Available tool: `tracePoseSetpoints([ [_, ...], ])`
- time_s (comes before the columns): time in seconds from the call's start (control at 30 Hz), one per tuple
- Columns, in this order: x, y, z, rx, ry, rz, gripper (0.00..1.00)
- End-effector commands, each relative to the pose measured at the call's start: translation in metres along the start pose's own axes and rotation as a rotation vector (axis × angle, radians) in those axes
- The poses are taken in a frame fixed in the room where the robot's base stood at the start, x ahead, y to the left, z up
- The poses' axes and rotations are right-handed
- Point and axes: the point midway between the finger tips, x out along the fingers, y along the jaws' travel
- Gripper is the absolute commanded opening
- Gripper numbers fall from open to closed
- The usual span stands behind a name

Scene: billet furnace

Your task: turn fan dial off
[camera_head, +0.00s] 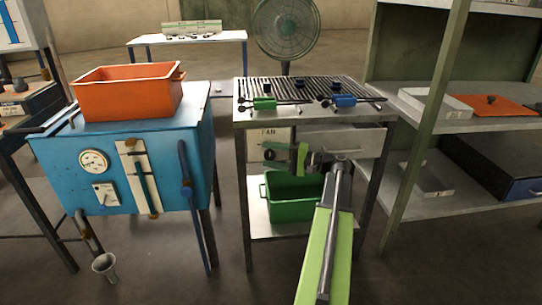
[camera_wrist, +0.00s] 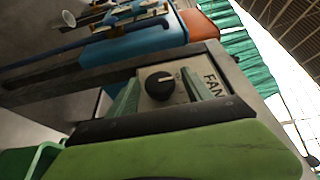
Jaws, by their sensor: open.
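The fan dial (camera_wrist: 159,86) is a round black knob on a pale panel marked FAN (camera_wrist: 211,86). In the wrist view it shows between the two green fingers of my gripper (camera_wrist: 160,78), which are apart and empty. A small pale mark shows by its upper right edge, but I cannot tell its setting. In the head view my gripper (camera_head: 284,153) is in front of the FAN panel (camera_head: 267,134) under the grey table's top and partly covers it. I cannot tell whether the fingers touch the knob. The fan (camera_head: 286,28) stands behind the table.
The grey table (camera_head: 241,118) has a slatted top with green (camera_head: 264,103) and blue (camera_head: 342,100) tools. A green bin (camera_head: 292,202) is on its lower shelf. A blue furnace cabinet (camera_head: 70,150) with an orange bin (camera_head: 125,97) stands left. Shelving (camera_head: 480,124) stands right.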

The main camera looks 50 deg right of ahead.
Motion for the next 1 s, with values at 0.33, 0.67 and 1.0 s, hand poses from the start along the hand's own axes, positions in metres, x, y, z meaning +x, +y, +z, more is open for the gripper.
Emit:
tracePoseSetpoints([
  [0.33,0.0006,0.0000,-0.0002,0.000,0.001,0.000,0.46],
  [0.67,0.0001,0.0001,-0.0003,0.000,0.001,0.000,0.02],
  [1.0,-0.0005,-0.0043,-0.0009,-0.016,0.003,0.038,0.00],
])
